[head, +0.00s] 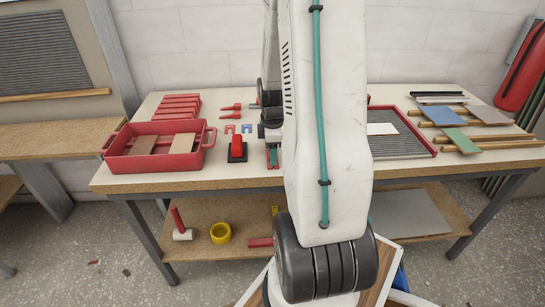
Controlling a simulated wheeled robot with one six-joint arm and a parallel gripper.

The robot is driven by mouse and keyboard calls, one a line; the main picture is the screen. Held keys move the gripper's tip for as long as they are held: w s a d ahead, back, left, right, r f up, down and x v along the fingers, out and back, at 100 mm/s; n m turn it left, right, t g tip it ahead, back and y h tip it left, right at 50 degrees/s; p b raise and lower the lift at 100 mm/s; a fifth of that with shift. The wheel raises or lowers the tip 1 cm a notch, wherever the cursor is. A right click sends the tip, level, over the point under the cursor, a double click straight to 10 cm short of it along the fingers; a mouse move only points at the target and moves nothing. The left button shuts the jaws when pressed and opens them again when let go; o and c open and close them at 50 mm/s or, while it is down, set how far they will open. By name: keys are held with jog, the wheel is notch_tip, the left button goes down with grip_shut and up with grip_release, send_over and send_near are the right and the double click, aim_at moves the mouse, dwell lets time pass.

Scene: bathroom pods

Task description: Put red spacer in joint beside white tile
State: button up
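A small red U-shaped piece (230,128), which looks like the red spacer, lies on the table beside a similar blue one (247,128). A white tile (381,129) lies on a dark ribbed bed in a red-edged frame (425,145) at right. My arm hides the left part of that bed, and no joint beside the tile can be made out. My gripper (272,156) is partly hidden behind my arm, low over the table, right of the U-shaped pieces. Its fingers are too small and covered to tell if they are open or hold anything.
A red tray (113,147) with tan tiles stands at left, with red bars (178,107) behind it. A red-handled block (237,150) stands in front of the U-shaped pieces. Coloured boards and wooden strips (490,118) lie at right. The lower shelf holds a mallet (181,228) and yellow tape (220,232).

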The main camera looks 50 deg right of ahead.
jog(key=c, duration=0.8)
jog(key=shift+r, duration=0.1)
